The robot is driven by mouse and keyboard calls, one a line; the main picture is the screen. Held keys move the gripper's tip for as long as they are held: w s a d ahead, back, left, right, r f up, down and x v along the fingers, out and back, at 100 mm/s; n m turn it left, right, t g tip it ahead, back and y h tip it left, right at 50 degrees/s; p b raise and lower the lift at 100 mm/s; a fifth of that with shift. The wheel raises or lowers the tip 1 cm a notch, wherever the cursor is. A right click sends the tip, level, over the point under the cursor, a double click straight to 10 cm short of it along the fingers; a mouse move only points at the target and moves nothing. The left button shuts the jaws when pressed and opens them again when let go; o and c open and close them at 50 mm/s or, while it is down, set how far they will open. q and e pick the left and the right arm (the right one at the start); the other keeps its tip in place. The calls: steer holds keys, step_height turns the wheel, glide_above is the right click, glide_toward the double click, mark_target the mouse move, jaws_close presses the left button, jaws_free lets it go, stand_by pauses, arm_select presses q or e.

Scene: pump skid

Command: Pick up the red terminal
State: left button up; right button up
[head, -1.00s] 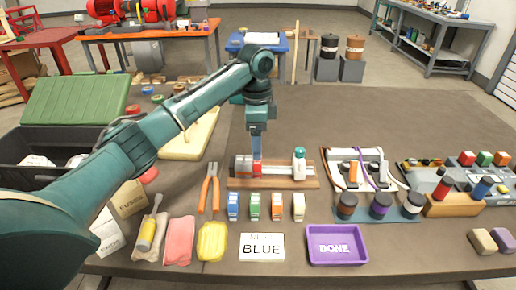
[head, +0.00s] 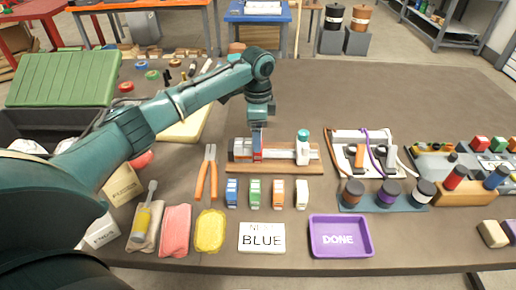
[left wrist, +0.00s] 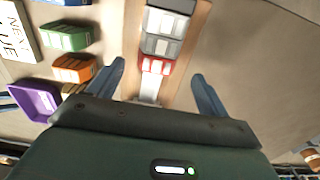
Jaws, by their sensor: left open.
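The red terminal (left wrist: 156,67) sits on the rail at the end of a short row, beside grey terminals (left wrist: 163,30). In the head view the red terminal (head: 257,154) is partly covered by my left gripper (head: 258,135). My left gripper points down over the rail. In the left wrist view my left gripper (left wrist: 158,70) is open, with one finger on each side of the red terminal. The fingers look apart from it, and I cannot tell how far above it they are. My right gripper does not show.
A wooden board (head: 312,168) carries the rail and a white and teal piece (head: 303,145). Loose blue (head: 232,191), green (head: 255,192), orange (head: 278,193) and cream (head: 302,194) terminals stand in front. Pliers (head: 207,175) lie left; a purple DONE tray (head: 340,254) lies front right.

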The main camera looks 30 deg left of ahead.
arm_select(q)
steer(key=f, duration=0.4)
steer(key=shift+s+d+f, duration=0.1)
steer(key=shift+s+f, duration=0.1)
steer(key=shift+f, duration=0.2)
steer(key=shift+c, duration=0.6)
steer(key=c, duration=0.9)
steer(key=shift+c, duration=0.2)
